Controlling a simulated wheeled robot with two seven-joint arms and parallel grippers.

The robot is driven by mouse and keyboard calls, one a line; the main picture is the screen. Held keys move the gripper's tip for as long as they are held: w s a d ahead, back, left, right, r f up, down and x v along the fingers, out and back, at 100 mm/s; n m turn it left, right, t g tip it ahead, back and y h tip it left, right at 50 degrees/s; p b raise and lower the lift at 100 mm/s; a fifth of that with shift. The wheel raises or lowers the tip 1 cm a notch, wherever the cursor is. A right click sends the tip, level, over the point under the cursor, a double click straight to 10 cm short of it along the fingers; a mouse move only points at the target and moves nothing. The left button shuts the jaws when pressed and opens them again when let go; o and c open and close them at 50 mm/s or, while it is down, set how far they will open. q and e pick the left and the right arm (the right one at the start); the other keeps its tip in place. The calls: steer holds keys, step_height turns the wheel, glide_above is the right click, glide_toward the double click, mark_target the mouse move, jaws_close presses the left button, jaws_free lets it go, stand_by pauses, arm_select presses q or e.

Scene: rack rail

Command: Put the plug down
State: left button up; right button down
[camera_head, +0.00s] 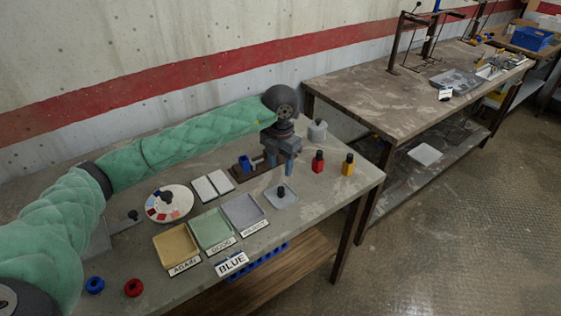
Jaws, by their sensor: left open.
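My left gripper (280,166) is open above the far part of the near table, with its two fingers pointing down. I see nothing held between the fingers, though the view is small. A blue piece (244,164), which may be the plug, stands upright on a dark brown rail (240,177) just left of the gripper, apart from the fingers. A red piece (318,161) and a yellow piece (348,165), both with black tops, stand to the right of the gripper. My right gripper is not in view.
Yellow (163,256), green (199,244) and grey (258,220) trays sit in front with label cards. A BLUE sign (231,264) is at the front edge. A colour dial (165,215), blue ring (95,285) and red ring (134,288) are left. A clear plate (281,205) lies before the gripper.

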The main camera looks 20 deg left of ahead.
arm_select(q)
steer(key=shift+r, duration=1.05)
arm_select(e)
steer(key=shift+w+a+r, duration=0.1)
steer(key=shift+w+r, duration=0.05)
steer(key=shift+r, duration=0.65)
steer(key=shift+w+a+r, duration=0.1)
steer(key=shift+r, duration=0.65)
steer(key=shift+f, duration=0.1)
